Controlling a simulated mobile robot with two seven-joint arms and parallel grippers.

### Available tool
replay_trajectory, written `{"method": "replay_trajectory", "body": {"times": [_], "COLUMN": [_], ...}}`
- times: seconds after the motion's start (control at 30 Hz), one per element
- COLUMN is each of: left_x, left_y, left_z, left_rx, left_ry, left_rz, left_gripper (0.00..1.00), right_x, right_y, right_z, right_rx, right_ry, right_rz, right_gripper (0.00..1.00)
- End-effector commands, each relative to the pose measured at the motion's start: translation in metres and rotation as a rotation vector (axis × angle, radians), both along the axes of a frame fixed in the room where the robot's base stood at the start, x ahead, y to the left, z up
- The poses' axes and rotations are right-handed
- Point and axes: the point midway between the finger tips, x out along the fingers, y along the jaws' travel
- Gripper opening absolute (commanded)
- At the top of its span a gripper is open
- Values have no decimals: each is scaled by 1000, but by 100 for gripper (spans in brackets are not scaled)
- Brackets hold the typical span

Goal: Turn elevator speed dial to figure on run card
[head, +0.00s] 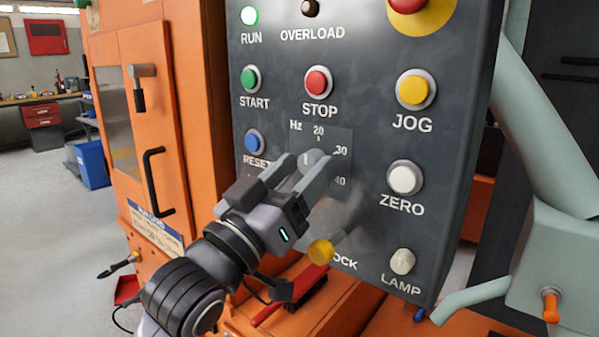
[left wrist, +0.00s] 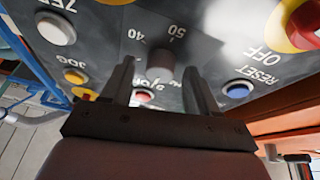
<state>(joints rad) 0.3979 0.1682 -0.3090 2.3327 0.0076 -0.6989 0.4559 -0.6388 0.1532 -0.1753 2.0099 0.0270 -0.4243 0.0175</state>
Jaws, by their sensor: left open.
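The elevator speed dial is a grey round knob (head: 311,160) on the dark control panel (head: 350,60), with a scale marked Hz; 20, 30 and 40 show in the head view. A pale mark on the knob appears to point roughly upward; its exact reading is unclear. My left gripper (head: 309,166) is open, its fingers on either side of the knob. In the left wrist view the knob (left wrist: 162,62) shows between the fingers (left wrist: 160,72), near the figures 40 and 50; contact cannot be told. I cannot make out a run card. My right gripper is not in view.
Close around the dial are the blue RESET button (head: 255,141), red STOP button (head: 318,82), yellow JOG button (head: 414,90) and white ZERO button (head: 405,178). A yellow knob (head: 321,252) sits below. A red brush (head: 268,312) lies under the panel.

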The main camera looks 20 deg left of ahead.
Motion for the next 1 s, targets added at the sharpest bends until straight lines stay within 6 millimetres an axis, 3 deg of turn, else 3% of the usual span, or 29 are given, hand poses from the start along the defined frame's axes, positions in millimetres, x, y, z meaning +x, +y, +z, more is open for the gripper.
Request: {"method": "replay_trajectory", "body": {"times": [0.03, 0.2, 0.63, 1.0], "left_x": [0, 0, 0, 1], "left_y": [0, 0, 1, 3], "left_z": [0, 0, 2, 4], "left_rx": [0, 0, 66, 342], "left_ry": [0, 0, -24, -119], "left_rz": [0, 0, -1, -1], "left_gripper": [59, 4, 4, 4], "right_x": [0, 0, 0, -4], "right_y": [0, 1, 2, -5], "right_z": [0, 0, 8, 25], "right_rx": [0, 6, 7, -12], "right_ry": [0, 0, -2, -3], "right_rz": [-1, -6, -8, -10], "right_gripper": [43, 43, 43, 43]}}
